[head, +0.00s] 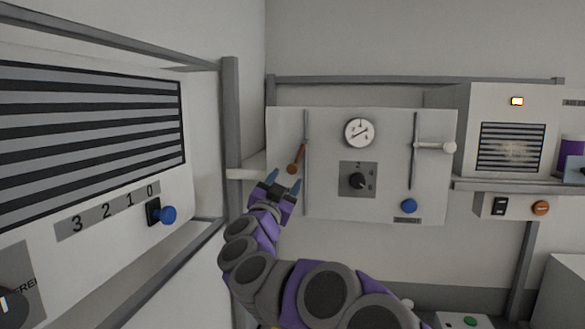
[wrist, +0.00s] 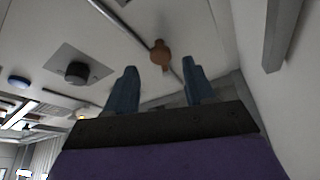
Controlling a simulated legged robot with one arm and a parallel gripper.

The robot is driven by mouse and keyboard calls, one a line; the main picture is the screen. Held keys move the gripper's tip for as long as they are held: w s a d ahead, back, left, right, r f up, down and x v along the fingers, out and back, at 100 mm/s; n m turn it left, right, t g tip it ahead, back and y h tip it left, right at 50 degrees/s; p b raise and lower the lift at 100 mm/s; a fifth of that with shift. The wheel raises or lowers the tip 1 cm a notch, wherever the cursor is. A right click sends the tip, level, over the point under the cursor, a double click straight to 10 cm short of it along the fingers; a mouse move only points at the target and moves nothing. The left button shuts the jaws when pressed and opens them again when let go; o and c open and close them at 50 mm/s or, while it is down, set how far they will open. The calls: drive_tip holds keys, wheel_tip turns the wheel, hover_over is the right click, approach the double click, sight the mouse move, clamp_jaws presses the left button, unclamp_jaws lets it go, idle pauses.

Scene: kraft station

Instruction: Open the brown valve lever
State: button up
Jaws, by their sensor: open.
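The brown valve lever (head: 296,161) is a short handle with a round knob, set on a thin vertical pipe at the left of a pale wall panel (head: 330,205). It tilts, with its knob at the lower left. In the wrist view the brown knob (wrist: 160,53) is ahead of my gripper, in line with the gap between the fingers. My gripper (head: 284,183) is open and empty, with blue fingertips just below the knob. In the wrist view my gripper (wrist: 158,85) shows both fingers apart, with nothing between them. Whether a fingertip touches the knob, I cannot tell.
The panel also has a round gauge (head: 360,132), a black dial (head: 357,180), a blue knob (head: 409,205) and a white-knobbed lever (head: 449,147). A grey post (head: 232,130) stands left of my gripper. A striped panel (head: 90,130) with a blue knob fills the left.

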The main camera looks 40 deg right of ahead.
sight(292, 170)
drive_tip(key=shift+p+x, duration=0.4)
drive_tip(key=shift+x, duration=2.85)
clamp_jaws()
